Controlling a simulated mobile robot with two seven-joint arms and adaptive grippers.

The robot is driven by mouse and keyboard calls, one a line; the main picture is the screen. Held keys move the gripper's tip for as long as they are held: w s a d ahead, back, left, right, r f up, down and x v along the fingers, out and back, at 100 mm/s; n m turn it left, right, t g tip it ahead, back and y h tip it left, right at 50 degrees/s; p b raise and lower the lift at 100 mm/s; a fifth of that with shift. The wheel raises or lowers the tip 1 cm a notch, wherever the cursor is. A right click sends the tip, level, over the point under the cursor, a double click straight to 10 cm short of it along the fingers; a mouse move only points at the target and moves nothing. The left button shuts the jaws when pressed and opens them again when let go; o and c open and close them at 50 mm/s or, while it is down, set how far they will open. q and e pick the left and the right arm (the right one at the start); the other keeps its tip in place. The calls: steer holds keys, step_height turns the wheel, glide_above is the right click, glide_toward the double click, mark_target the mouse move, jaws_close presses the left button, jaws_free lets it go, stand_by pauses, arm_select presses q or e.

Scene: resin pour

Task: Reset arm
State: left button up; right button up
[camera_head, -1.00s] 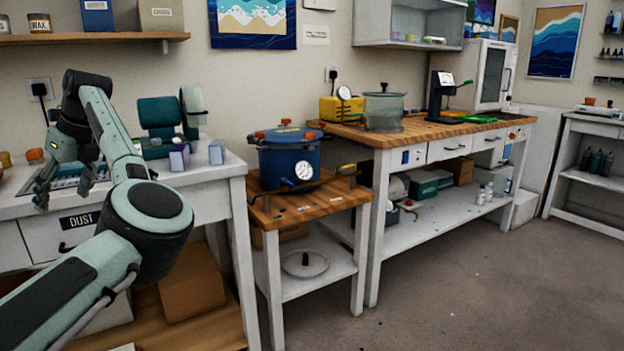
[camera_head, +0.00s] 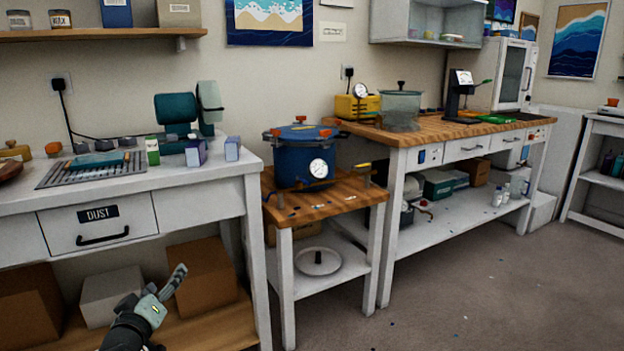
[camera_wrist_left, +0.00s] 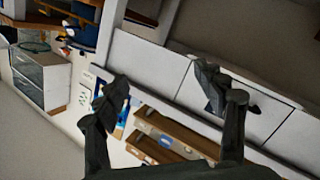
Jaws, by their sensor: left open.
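My left gripper (camera_head: 166,287) is at the bottom left of the head view, low in front of the left workbench and below its DUST drawer (camera_head: 98,222). In the left wrist view its two fingers (camera_wrist_left: 165,95) are spread wide apart with nothing between them. That view is steeply tilted and shows white drawer fronts behind the fingers. My right gripper is in neither view.
The left workbench (camera_head: 195,180) carries a grille, small boxes and a teal machine (camera_head: 178,110). A blue pressure pot (camera_head: 298,160) stands on the wooden cart (camera_head: 335,193).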

arm_select(q)
steer(key=s+d+f+m+g+h, duration=0.1)
steer(key=s+d+f+m+g, duration=0.25)
steer(key=s+f, duration=0.55)
steer(key=s+d+f+m+g+h, duration=0.1)
steer(key=s+d+f+m+g, duration=0.25)
steer(key=s+f, duration=0.6)
steer(key=s+d+f+m+g+y, duration=0.1)
steer(key=s+f+g, duration=0.5)
steer(key=s, duration=0.9)
step_height(320, 180, down, 3)
steer(key=shift+s+d+f+m, duration=0.2)
steer(key=shift+s+d+m, duration=0.2)
steer(key=shift+d+m, duration=0.2)
